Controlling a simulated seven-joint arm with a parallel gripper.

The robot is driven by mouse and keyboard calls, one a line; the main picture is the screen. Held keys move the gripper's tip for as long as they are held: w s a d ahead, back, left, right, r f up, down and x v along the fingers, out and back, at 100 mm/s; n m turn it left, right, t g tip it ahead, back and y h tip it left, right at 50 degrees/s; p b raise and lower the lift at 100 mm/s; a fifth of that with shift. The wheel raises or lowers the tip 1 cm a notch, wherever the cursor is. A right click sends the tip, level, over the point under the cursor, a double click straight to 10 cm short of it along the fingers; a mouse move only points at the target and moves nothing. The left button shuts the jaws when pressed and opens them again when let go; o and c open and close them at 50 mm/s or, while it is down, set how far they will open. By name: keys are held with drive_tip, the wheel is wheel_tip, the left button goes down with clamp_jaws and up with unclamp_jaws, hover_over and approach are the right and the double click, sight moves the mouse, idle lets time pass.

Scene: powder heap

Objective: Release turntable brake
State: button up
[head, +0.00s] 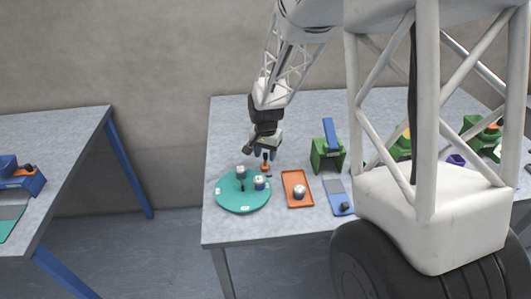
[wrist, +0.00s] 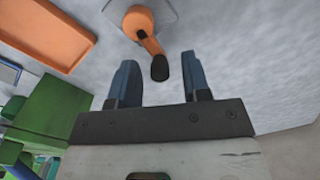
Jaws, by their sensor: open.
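The teal turntable (head: 243,204) lies at the table's front left, with several small jars or labelled pieces on it. The orange brake lever (head: 265,163) stands just behind its back right edge. In the wrist view the lever (wrist: 148,44) rises from a grey plate and ends in a black tip (wrist: 160,68). My gripper (head: 264,154) is right above and behind the lever, pointing down. Its two blue fingers (wrist: 158,64) are apart. The black tip shows in the gap between them, near the fingertips; I cannot tell whether it is at their depth. Nothing is gripped.
An orange tray (head: 287,187) holding a small jar is right of the turntable. A blue piece (head: 334,187) and a green stand with a blue arm (head: 328,152) are further right. Another table (head: 62,137) is at left across a gap. The tabletop left of my gripper is clear.

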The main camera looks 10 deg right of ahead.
clamp_jaws()
drive_tip(key=shift+a+n, duration=0.1)
drive_tip(key=shift+n, duration=0.2)
drive_tip(key=shift+a+n, duration=0.3)
drive_tip(key=shift+n, duration=0.6)
unclamp_jaws()
drive_tip(key=shift+r, duration=0.1)
